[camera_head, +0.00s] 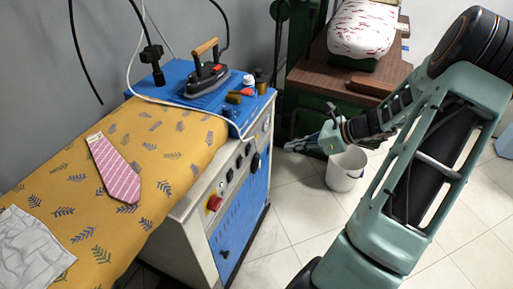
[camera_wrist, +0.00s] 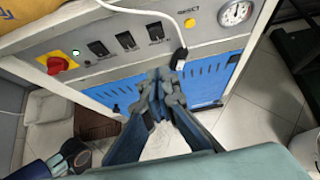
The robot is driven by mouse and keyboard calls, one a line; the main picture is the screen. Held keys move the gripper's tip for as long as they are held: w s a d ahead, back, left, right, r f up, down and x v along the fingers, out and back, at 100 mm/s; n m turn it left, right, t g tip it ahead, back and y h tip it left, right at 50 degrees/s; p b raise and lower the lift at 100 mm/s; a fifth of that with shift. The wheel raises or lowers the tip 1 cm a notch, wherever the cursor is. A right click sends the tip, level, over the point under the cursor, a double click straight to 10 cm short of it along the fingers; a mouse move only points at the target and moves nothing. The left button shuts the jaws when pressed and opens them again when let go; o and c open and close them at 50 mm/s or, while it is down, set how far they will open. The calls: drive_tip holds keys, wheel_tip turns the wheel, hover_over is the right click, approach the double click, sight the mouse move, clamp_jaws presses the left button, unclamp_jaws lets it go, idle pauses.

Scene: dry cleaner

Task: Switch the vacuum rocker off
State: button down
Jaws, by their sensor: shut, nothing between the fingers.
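The control panel (camera_wrist: 215,48) is on the front of the ironing table and carries a row of black rocker switches: one at left (camera_wrist: 98,48), one in the middle (camera_wrist: 126,41) and one at right (camera_wrist: 156,32). Their labels are too small to read surely, so I cannot tell which is the vacuum rocker or how each is set. In the head view the panel (camera_head: 233,161) is seen at a slant. My gripper (camera_wrist: 165,74) is shut and empty, its tips just below the right rocker in the wrist view. In the head view my gripper (camera_head: 297,146) is right of the panel, apart from it.
A red knob on a yellow plate (camera_wrist: 57,65), a yellow button (camera_wrist: 190,22) and a gauge (camera_wrist: 236,13) share the panel. A white cable with a black end (camera_wrist: 178,60) hangs near the right rocker. A white bucket (camera_head: 345,172) stands on the floor.

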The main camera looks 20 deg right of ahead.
drive_tip(key=b, duration=0.2)
approach(250, 148)
drive_tip(key=x, duration=0.6)
drive_tip(key=shift+f, duration=0.55)
drive_tip(key=shift+w+a+r+p, duration=0.2)
drive_tip(key=shift+w+a+p, duration=0.05)
drive_tip(key=shift+p, duration=0.05)
drive_tip(key=shift+f, duration=0.1)
